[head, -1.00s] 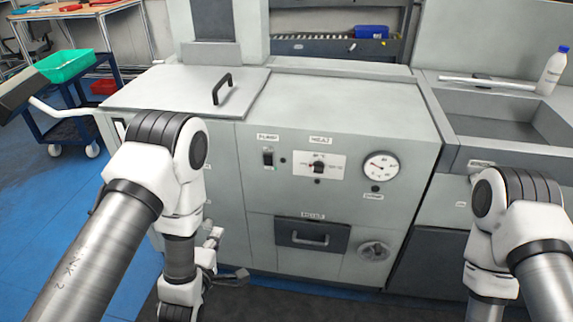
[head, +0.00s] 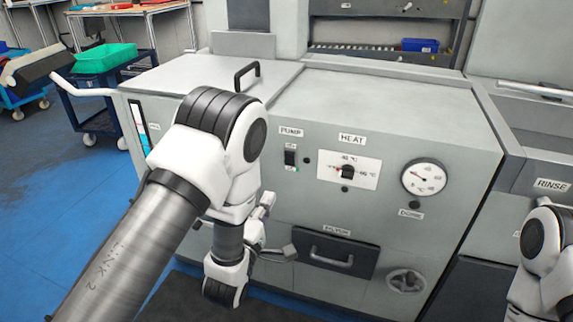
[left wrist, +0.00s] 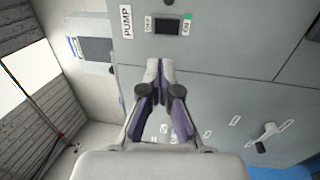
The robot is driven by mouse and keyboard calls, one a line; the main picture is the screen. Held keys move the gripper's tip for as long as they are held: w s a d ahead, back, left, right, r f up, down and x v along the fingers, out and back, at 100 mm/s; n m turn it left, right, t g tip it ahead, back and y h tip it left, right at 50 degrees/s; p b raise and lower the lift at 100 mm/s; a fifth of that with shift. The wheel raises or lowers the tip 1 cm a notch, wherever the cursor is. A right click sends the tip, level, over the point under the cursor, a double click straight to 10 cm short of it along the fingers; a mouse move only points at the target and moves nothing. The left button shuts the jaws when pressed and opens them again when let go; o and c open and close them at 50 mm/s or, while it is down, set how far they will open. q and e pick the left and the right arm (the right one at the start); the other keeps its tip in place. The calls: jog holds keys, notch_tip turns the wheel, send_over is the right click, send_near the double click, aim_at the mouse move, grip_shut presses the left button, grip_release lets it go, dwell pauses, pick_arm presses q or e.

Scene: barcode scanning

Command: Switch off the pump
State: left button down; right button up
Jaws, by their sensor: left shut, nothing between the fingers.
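The pump switch (head: 290,157) is a small black rocker under the PUMP label (head: 291,132) on the grey machine's front panel. A small green mark sits at its lower end. In the left wrist view the switch (left wrist: 166,28) lies just beyond my fingertips, with the PUMP label (left wrist: 126,20) to its left. Which way the rocker is tipped is too small to tell. My left gripper (head: 290,250) is below the switch in the head view, shut and empty, apart from the switch. Its fingers show together in the left wrist view (left wrist: 160,68). My right gripper is out of view.
The HEAT knob (head: 347,172), a round gauge (head: 424,177), a drawer handle (head: 331,259) and a handwheel (head: 406,281) are on the same panel. A lid handle (head: 246,72) stands on top. A blue cart (head: 92,105) with a green bin (head: 103,57) is at left.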

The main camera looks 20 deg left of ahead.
aim_at(290, 156)
pick_arm(q)
jog(key=w, duration=0.4)
jog(key=w+r, duration=0.1)
jog(key=w, duration=0.4)
jog(key=w+b, duration=0.1)
jog(key=w, duration=0.3)
jog(key=shift+w+d+r, duration=0.2)
jog(key=shift+w+r, duration=0.05)
jog(key=shift+r, duration=0.15)
